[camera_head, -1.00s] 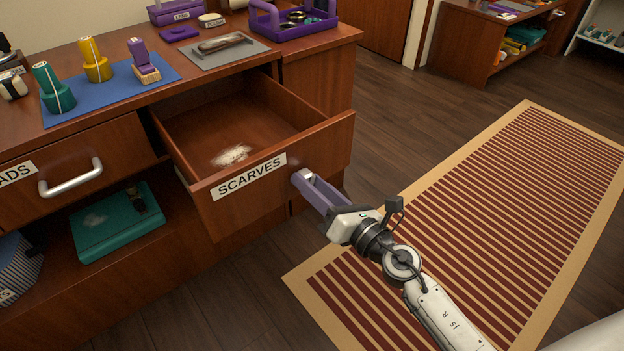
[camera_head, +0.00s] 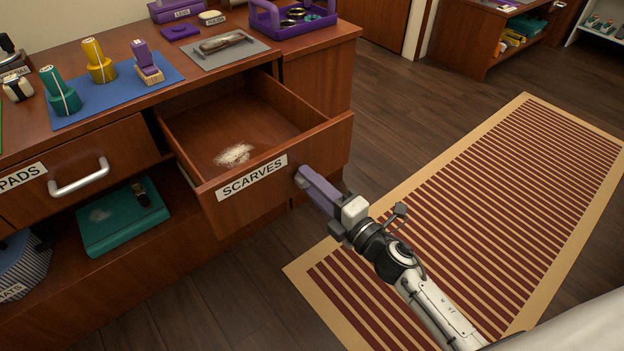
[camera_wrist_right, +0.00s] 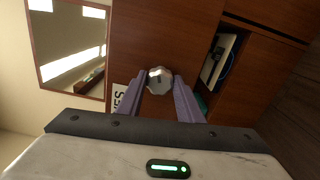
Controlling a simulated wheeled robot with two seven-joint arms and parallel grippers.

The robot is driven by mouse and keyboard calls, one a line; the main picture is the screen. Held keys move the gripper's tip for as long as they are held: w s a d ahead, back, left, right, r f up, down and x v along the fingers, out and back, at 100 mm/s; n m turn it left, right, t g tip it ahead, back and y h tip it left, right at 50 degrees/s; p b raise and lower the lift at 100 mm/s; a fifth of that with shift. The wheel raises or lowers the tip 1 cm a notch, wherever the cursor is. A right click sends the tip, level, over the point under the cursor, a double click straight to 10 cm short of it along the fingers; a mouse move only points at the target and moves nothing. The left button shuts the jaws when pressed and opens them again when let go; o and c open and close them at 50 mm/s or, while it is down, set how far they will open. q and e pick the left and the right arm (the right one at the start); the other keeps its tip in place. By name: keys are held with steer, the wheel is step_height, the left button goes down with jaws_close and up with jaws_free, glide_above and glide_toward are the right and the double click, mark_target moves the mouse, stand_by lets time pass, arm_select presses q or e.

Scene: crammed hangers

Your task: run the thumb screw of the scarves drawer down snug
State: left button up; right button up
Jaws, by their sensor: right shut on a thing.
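The scarves drawer (camera_head: 225,196) is pulled out of the wooden dresser, with a white "SCARVES" label (camera_head: 252,178) on its front. Its thumb screw (camera_wrist_right: 160,80), a small faceted silver knob, shows in the right wrist view at the drawer front. My right gripper (camera_head: 303,178) has its purple fingers shut on the screw, one finger on each side, at the right part of the drawer front. The fingers mostly hide the screw in the head view. A pale powdery patch (camera_head: 234,154) lies on the drawer floor. My left gripper is not in view.
The dresser top holds a blue mat (camera_head: 118,90) with several bottles and stamps, a grey mat (camera_head: 222,49) and a purple tray (camera_head: 292,20). A closed drawer with a metal handle (camera_head: 79,177) is at left. A striped rug (camera_head: 510,190) covers the floor at right.

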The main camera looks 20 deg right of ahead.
steer(key=shift+m+p, duration=0.35)
steer(key=shift+m, duration=0.75)
steer(key=o, duration=1.1)
steer(key=shift+c, duration=0.2)
steer(key=v, duration=1)
steer(key=shift+s+p, duration=0.15)
steer(key=shift+p, duration=0.2)
